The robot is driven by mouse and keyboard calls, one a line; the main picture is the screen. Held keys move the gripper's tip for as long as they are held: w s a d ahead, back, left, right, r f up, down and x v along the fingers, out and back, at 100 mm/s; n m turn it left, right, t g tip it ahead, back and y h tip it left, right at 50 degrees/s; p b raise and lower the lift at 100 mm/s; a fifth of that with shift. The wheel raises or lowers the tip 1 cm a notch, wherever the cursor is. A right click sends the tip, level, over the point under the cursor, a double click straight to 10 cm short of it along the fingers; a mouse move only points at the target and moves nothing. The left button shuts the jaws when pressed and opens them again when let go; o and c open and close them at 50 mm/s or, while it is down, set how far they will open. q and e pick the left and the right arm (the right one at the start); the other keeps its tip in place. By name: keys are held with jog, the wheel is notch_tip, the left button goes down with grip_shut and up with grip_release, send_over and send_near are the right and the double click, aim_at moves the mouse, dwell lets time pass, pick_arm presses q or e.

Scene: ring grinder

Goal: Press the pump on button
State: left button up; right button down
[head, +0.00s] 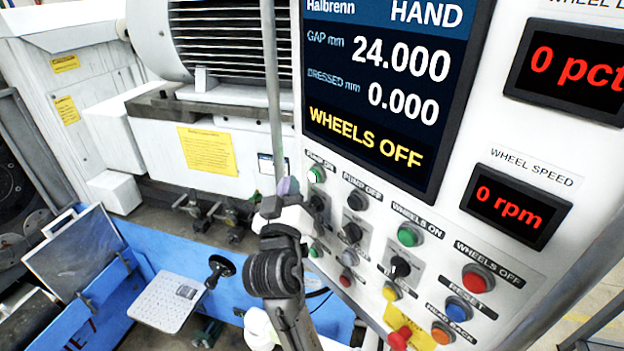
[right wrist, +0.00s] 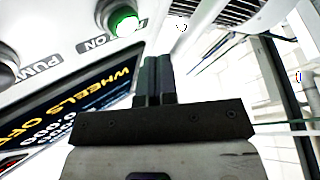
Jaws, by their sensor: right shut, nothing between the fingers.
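The pump on button (head: 316,174) is a round green button under the "PUMP ON" label, at the upper left of the control panel's button rows. It looks bright green in the right wrist view (right wrist: 124,23), in a silver ring. My right gripper (head: 287,188) is shut and empty, a little left of and below the button in the head view. In the right wrist view its closed fingers (right wrist: 153,62) point up the picture, with the button ahead and to their left. A gap shows between fingertips and button there; contact is not visible. My left gripper is not in view.
The pump off button (head: 357,200), wheels on button (head: 410,234) and wheels off button (head: 478,278) run down to the right. Switches and more buttons sit below. The screen (head: 385,90) above reads "WHEELS OFF". A grey vertical bar (head: 271,90) stands left of the panel.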

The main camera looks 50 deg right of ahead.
jog(key=shift+w+a+b, duration=0.15)
jog(key=shift+a+b, duration=0.5)
jog(key=shift+a, duration=0.95)
jog(key=shift+f, duration=0.1)
jog(key=s+a+f+n+y+p, duration=0.1)
jog(key=s+a+f+n+y, duration=0.1)
jog(key=a+f+y, duration=0.45)
jog(key=s+a+f+n+y+p, duration=0.1)
jog(key=s+a+f+n+y, duration=0.15)
jog(key=f+y, duration=0.65)
jog(key=s+f+n+g+y+p, duration=0.1)
jog(key=s+f+g, duration=0.3)
jog(key=s+f, duration=0.6)
jog(key=s+f+n+g+y+p, duration=0.1)
jog(key=s+f+g, duration=0.4)
jog(key=s+f, duration=0.5)
jog(key=s+p, duration=0.1)
jog(key=s, duration=0.5)
jog(key=shift+f+n+p, duration=0.2)
jog(key=shift+n+p, duration=0.1)
jog(key=shift+n, duration=0.05)
